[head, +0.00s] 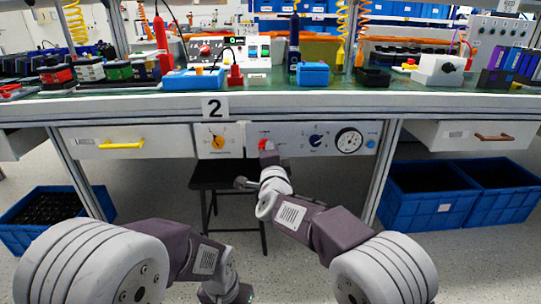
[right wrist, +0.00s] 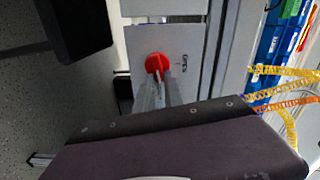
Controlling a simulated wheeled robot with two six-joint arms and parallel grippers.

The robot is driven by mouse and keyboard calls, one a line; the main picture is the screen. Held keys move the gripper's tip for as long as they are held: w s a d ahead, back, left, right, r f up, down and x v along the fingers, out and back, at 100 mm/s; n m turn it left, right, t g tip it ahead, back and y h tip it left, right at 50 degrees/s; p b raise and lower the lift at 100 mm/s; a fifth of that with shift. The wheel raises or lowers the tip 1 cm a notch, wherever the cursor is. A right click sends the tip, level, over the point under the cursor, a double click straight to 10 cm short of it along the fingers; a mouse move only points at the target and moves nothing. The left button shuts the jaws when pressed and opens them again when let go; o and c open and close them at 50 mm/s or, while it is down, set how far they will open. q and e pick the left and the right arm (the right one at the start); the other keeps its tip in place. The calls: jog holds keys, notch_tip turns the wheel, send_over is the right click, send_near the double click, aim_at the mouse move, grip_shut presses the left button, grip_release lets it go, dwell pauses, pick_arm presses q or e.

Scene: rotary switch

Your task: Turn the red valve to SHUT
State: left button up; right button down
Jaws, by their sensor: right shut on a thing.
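The red valve (head: 267,145) is a small round red knob at the left of the grey control panel (head: 290,131) under the table's front edge. In the right wrist view the red valve (right wrist: 156,61) stands out from the pale panel, with a small printed word beside it that I cannot read surely. My right gripper (right wrist: 163,76) is shut on the red valve, its two grey fingers pointing at the panel. In the head view my right gripper (head: 267,155) partly covers the knob from below.
Right of the valve are a dark blue rotary knob (head: 316,141), a round gauge (head: 349,141) and a blue button (head: 371,144). A yellow knob (head: 216,141) is on a box to the left. A black stool (head: 225,177) stands below. Drawers flank the panel.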

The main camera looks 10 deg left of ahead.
jog(key=shift+f+m+b, duration=0.25)
jog(key=shift+m+b, duration=0.35)
jog(key=shift+m, duration=0.4)
jog(key=c, duration=1.4)
grip_release()
jog(key=shift+c, duration=0.2)
jog(key=shift+r, duration=0.1)
jog(key=p+v, duration=0.3)
jog(key=v, duration=0.6)
